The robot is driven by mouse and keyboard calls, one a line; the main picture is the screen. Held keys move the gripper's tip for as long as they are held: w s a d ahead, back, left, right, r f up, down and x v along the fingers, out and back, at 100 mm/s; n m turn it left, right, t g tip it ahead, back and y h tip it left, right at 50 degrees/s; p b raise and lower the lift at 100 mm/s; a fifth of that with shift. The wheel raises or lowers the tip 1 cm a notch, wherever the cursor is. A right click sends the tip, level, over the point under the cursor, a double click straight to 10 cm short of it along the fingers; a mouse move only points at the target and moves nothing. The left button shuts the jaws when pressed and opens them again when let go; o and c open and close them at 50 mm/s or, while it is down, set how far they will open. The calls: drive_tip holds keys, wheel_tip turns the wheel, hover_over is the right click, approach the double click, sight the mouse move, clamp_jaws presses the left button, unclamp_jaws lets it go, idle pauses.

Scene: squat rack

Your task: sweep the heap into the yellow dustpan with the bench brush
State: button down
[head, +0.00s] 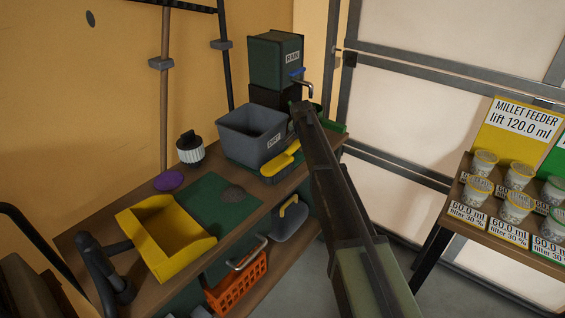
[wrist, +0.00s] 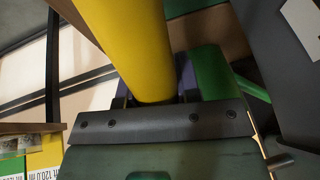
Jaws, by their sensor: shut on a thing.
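The bench brush (head: 280,164), with a yellow handle and dark bristles, is at the right of the workbench in the head view, by the grey bin. Its yellow handle (wrist: 128,45) fills the upper middle of the wrist view. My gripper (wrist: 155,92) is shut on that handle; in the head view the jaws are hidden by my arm. I cannot tell whether the bristles touch the bench. The yellow dustpan (head: 165,240) lies left of the heap, beside the mat.
The grey bin (head: 248,135) stands behind the brush, with a dark green rain tank (head: 276,62) behind it. A purple disc (head: 169,181) and a ribbed jar (head: 190,150) sit behind the mat. An orange basket (head: 238,289) is on the lower shelf. A cup stand (head: 500,225) is at right.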

drive_tip(key=shift+r+p, duration=1)
drive_tip(key=shift+r, duration=0.2)
drive_tip(key=shift+r+p, duration=3)
drive_tip(key=shift+p, duration=0.1)
wheel_tip(320, 180, up, 14)
drive_tip(key=p, duration=1.4)
drive_tip(key=s+a+m+g+h, duration=0.2)
drive_tip(key=s+a+m+g, duration=0.1)
drive_tip(key=s+m, duration=0.55)
drive_tip(key=s+a+m+g+h, duration=0.1)
drive_tip(key=s+a+m+g, duration=0.1)
drive_tip(key=s+m, duration=0.65)
wheel_tip(320, 180, down, 16)
drive_tip(key=s+n+b, duration=0.2)
drive_tip(key=s+b, duration=0.1)
drive_tip(key=b, duration=1.2)
drive_tip(key=shift+a+b, duration=0.2)
drive_tip(key=shift+b, duration=0.2)
drive_tip(key=shift+r, duration=0.1)
